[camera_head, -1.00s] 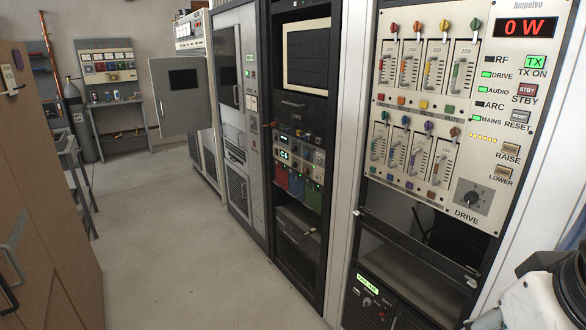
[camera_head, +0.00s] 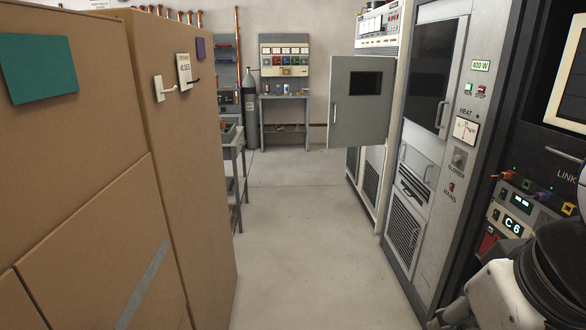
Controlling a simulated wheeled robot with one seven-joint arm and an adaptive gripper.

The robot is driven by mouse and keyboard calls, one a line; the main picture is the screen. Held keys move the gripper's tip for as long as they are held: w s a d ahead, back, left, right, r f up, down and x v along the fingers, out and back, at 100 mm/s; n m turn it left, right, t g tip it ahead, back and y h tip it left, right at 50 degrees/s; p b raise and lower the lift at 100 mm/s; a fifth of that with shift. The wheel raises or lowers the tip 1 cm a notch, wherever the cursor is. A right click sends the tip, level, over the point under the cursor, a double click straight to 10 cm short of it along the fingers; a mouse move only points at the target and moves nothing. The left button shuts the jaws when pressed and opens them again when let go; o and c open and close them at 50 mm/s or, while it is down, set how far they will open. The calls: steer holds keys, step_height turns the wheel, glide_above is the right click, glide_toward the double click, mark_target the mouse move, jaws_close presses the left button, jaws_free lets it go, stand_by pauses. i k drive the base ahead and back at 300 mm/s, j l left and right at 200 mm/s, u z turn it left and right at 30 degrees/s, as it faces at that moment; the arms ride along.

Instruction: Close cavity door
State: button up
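A grey cabinet door (camera_head: 345,118) with a dark square window and a thin vertical handle stands swung open into the aisle, ahead and right of centre. It is hinged on the far rack (camera_head: 378,45) in the right-hand row. I take it to be the cavity door; no label on it can be read. Part of my arm shows at the lower right. My gripper's fingertips cannot be made out, so whether it is open or shut does not show. The door is well beyond my arm, and nothing touches it.
Tall brown cabinets (camera_head: 185,150) line the left side. A grey rack (camera_head: 425,150) and a black rack with coloured controls (camera_head: 520,205) stand close on the right. The floor (camera_head: 300,240) between is clear. A workbench (camera_head: 284,105) and a gas cylinder (camera_head: 250,110) stand at the back.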

mark_target(361, 87)
steer(key=i, duration=0.95)
steer(key=i+j+z, duration=0.1)
steer(key=i, duration=0.85)
steer(key=i+z, duration=0.15)
steer(key=i, duration=0.35)
steer(key=i+j+z, duration=0.2)
steer(key=i, duration=0.3)
steer(key=i+l, duration=0.1)
steer(key=i, duration=0.4)
steer(key=i+l, duration=0.15)
steer(key=i, duration=0.3)
